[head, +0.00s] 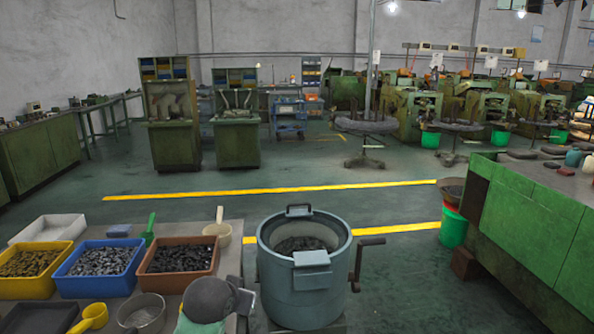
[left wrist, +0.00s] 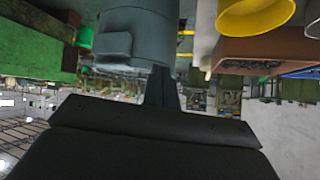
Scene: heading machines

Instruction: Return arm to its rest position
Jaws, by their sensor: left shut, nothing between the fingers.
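My left arm comes in at the bottom of the head view, between the bins and the grey-blue drum (head: 305,268). My left gripper (left wrist: 162,85) shows in the left wrist view as a dark body with narrow fingers together, shut and empty. In that view, which looks upside down, the drum (left wrist: 138,38) is just beyond the fingertips; I cannot tell the exact gap. In the head view the drum is open-topped, holds dark pieces, and has a crank on its right. My right gripper is in neither view.
A table at the left holds a yellow bin (head: 30,284), a blue bin (head: 70,289), a brown bin (head: 155,283), a white tray (head: 35,233), and scoops, including a yellow one (head: 92,316). A green bench (head: 530,220) stands at the right. The floor beyond the drum is clear.

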